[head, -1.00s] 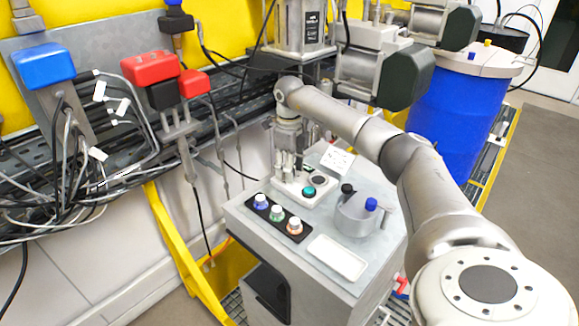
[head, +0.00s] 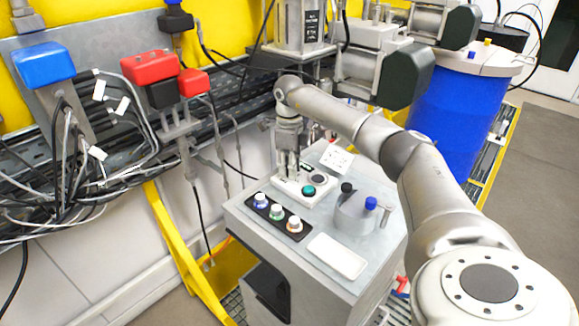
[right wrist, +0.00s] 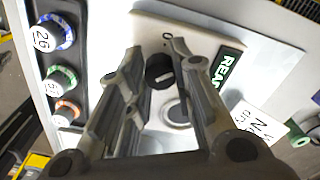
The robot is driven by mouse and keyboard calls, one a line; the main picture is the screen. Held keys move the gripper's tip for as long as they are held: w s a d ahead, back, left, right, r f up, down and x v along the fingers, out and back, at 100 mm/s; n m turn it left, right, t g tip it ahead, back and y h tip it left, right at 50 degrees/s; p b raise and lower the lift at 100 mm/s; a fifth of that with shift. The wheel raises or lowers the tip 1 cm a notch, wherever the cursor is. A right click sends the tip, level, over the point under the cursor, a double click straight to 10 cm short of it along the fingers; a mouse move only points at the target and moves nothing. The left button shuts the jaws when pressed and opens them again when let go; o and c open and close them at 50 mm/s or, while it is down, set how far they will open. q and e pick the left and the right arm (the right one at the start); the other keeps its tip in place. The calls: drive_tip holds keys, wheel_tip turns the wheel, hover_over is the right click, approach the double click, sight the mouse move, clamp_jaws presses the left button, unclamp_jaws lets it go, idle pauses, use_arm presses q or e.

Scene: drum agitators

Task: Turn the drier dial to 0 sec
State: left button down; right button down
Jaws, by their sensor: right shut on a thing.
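A small black dial (right wrist: 160,72) with a light mark sits on a white panel (right wrist: 150,28) in the right wrist view. My right gripper (right wrist: 157,50) has one finger on each side of the dial and is shut on it. In the head view the right gripper (head: 290,172) points down at the white panel (head: 293,188) on the grey cabinet, where its fingers hide the dial. I cannot read the dial's setting. My left gripper is not in view.
Three white-topped knobs with blue, green and orange rings (head: 277,212) sit left of the panel. A grey round part (right wrist: 178,110) and a green sign (right wrist: 230,68) are close to the fingers. A blue-capped grey fixture (head: 356,212) and white plate (head: 337,256) are on the cabinet.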

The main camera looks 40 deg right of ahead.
drive_tip(key=n, duration=0.4)
drive_tip(key=shift+n, duration=2.8)
drive_tip(key=c, duration=1.2)
unclamp_jaws()
wheel_tip(320, 180, up, 12)
